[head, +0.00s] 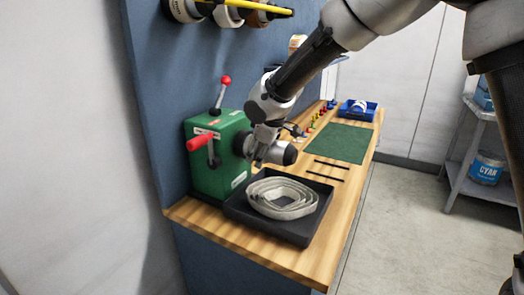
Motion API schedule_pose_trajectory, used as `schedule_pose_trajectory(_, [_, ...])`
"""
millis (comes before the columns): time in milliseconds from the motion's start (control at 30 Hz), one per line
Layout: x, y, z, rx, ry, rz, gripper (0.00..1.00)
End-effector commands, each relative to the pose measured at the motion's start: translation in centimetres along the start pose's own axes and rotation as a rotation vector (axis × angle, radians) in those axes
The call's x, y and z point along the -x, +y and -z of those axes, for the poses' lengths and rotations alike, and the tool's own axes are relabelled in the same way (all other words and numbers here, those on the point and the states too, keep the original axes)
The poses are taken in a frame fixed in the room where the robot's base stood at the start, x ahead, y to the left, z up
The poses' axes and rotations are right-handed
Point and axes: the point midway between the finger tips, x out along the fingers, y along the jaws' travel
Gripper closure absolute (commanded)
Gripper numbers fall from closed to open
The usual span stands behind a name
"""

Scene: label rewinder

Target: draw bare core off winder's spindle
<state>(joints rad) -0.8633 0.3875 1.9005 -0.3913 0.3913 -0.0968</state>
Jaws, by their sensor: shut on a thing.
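The green winder (210,172) stands at the near left end of the bench, with a red crank grip (201,142) and a red-knobbed lever. A dark round flange is on its right side. A pale core (277,153) lies level in line with the flange, to its right, with a dark round end facing right. My gripper (259,160) comes from above and is shut on the core near the flange. The spindle is hidden, so I cannot tell how much of it is inside the core.
A black tray (237,209) with a loose coil of pale strip (262,203) sits just below the core. A green mat (338,142), two dark rods, small coloured bottles and a blue bin (371,113) are farther back. A blue panel (150,110) rises at left.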

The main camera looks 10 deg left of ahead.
Motion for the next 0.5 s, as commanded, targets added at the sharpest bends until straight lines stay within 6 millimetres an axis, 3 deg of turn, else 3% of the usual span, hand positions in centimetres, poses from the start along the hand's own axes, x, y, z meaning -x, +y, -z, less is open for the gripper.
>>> schedule_pose_trajectory(267, [0.1,0.0,-0.3,0.000,0.000,0.000,0.52])
schedule_pose_trajectory(500, [0.9,0.1,-2.0,-0.001,0.001,-0.001,0.52])
